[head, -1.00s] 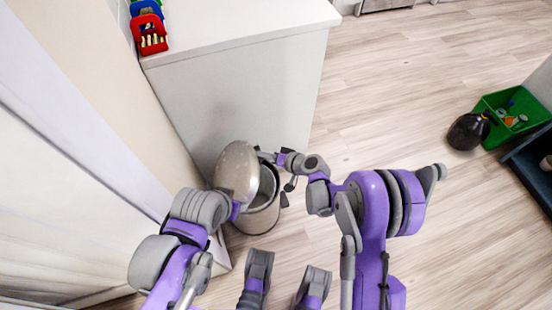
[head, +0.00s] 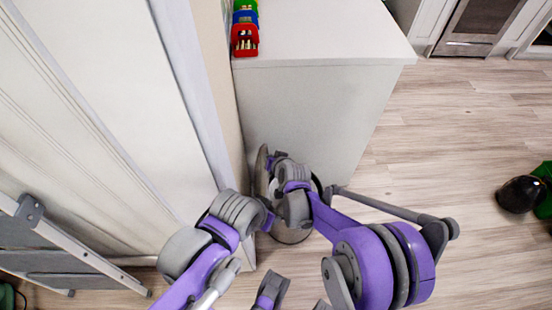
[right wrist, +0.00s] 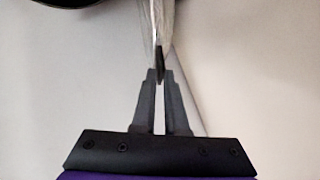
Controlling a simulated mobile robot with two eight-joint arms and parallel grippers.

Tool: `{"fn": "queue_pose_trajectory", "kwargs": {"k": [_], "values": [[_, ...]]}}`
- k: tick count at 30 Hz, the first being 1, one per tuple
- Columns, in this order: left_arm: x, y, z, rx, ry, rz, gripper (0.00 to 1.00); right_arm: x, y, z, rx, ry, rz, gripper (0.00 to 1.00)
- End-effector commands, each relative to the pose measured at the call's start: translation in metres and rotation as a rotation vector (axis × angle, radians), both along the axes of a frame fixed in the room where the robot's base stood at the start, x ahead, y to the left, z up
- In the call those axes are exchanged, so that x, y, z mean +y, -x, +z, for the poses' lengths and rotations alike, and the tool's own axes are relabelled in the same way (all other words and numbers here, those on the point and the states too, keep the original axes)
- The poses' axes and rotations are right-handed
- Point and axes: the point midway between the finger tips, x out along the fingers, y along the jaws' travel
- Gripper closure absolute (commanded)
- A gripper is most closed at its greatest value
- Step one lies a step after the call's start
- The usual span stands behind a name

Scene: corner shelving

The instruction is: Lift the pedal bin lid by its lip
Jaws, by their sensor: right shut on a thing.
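The pedal bin (head: 290,236) stands on the floor between the wall and the white cabinet, largely hidden behind my arms. Its round metallic lid (head: 261,172) is raised nearly upright, seen almost edge-on. In the right wrist view the thin lid (right wrist: 163,25) shows edge-on. My right gripper (right wrist: 159,74) is shut on the lid's dark lip (right wrist: 159,60) there. In the head view my right arm reaches over the bin to the lid. My left gripper (head: 268,222) is beside the bin, at its left; its fingers cannot be made out.
A white cabinet (head: 310,110) stands right behind the bin, with red, blue and green containers (head: 245,30) on top. A dark round object (head: 521,194) lies far right. The floor between is clear.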

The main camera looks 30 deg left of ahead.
Motion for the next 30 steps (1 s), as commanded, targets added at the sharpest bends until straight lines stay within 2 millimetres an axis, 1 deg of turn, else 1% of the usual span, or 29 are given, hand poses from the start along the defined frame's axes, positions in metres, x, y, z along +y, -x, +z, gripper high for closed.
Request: {"fn": "queue_pose_trajectory", "kwargs": {"k": [3,14,15,17,18,19,26,30], "values": [[0.0,0.0,-0.0001,0.0,0.0,0.0,0.5,0.0031,0.0016,0.0003,0.0,-0.001,0.001,1.0],[0.0,0.0,-0.0001,0.0,0.0,0.0,0.5,0.0033,0.002,-0.0001,0.002,0.0,0.001,1.0],[0.0,0.0,-0.0001,0.0,0.0,0.0,0.5,0.0032,0.002,-0.0002,0.001,0.001,0.002,0.84],[0.0,0.0,-0.0001,0.0,0.0,0.0,0.5,0.0031,0.002,-0.0003,0.001,0.001,0.002,0.73],[0.0,0.0,-0.0001,0.0,0.0,0.0,0.5,0.0031,0.002,-0.0003,0.001,0.001,0.002,0.66],[0.0,0.0,-0.0001,0.0,0.0,0.0,0.5,0.0029,0.002,-0.0002,0.001,0.001,0.002,0.64],[0.0,0.0,-0.0001,0.0,0.0,0.0,0.5,0.0027,0.002,-0.0002,0.001,0.001,0.002,0.64],[0.0,0.0,0.0007,0.0,0.0,0.0,0.5,-0.0013,0.0044,0.0044,0.0,0.001,0.001,0.64]]}}
